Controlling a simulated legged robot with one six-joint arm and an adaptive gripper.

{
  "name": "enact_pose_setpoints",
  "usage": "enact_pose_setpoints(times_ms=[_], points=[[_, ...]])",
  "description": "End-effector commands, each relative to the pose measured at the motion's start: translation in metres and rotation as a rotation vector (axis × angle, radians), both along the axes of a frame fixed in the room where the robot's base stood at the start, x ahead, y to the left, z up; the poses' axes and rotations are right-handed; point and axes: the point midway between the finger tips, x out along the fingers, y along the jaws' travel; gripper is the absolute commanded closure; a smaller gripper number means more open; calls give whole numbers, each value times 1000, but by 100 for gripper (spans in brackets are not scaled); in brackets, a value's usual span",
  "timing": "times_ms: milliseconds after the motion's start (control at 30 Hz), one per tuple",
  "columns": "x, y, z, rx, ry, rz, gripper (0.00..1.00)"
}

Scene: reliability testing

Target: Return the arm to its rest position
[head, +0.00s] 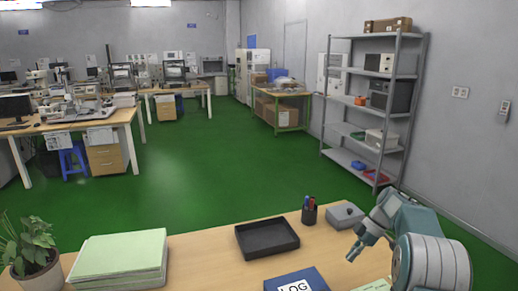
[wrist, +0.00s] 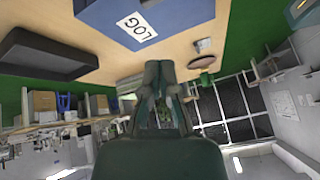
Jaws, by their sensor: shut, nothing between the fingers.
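My arm stands at the right end of the near wooden desk (head: 210,248) in the head view, bent with its gripper (head: 352,257) tilted down and to the left. The gripper shows above the desk's right part, in front of a small grey box (head: 345,214). In the wrist view my gripper (wrist: 158,68) is at the centre, with its fingers together and nothing held. The wrist picture is rotated, with the desk in its upper part.
The desk holds a black tray (head: 267,238), a pen cup (head: 309,213), a blue LOG binder (head: 297,279), stacked green papers (head: 120,258) and a potted plant (head: 32,250). The binder (wrist: 138,18) and tray (wrist: 48,65) also show in the wrist view. A metal shelf (head: 355,99) stands behind.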

Motion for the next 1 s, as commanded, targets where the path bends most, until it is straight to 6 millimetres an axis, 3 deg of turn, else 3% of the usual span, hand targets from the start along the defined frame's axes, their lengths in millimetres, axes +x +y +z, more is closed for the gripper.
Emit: enact_pose_setpoints(times_ms=[33,200,500,733,1000], points=[[-6,8,18,-34,7,-36,100],[-31,31,61,-145,44,-194,100],[-91,67,121,-298,62,-490,100],[-147,89,151,-368,41,-731,100],[-218,109,166,-387,-5,-1013,100]])
